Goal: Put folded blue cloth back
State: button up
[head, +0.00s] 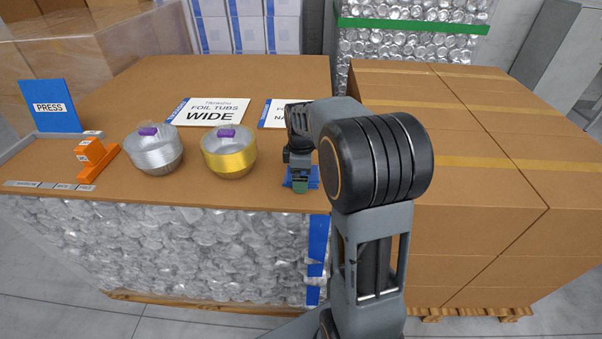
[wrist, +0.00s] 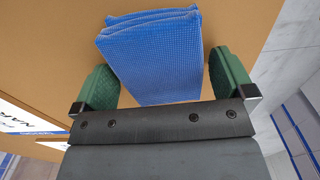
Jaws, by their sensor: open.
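The folded blue cloth (wrist: 155,55) lies on the brown tabletop and fills the middle of the wrist view. Only bits of its blue show in the head view (head: 312,173), mostly hidden by my arm. My gripper (wrist: 162,80) is open, with one green finger on each side of the cloth. In the head view my gripper (head: 301,187) is at the table's front right edge.
A silver tub (head: 155,155) and a gold-banded tub (head: 229,160), each with a purple piece on top, stand left of my gripper. An orange block (head: 92,160) and a blue PRESS sign (head: 50,107) are farther left. Large cardboard boxes (head: 450,170) stand close on the right.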

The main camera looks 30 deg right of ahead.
notch_tip(320, 180, up, 12)
jog(key=s+a+f+m+t, duration=0.1)
jog(key=s+a+f+m, duration=0.2)
jog(key=s+m, duration=0.3)
jog(key=s+a+f+m+t, duration=0.2)
jog(key=s+a+f+m, duration=0.2)
jog(key=s, duration=0.6)
jog(key=shift+s+a+f+m+t, duration=0.2)
jog(key=shift+a+m+t, duration=0.1)
jog(key=shift+a+m, duration=0.9)
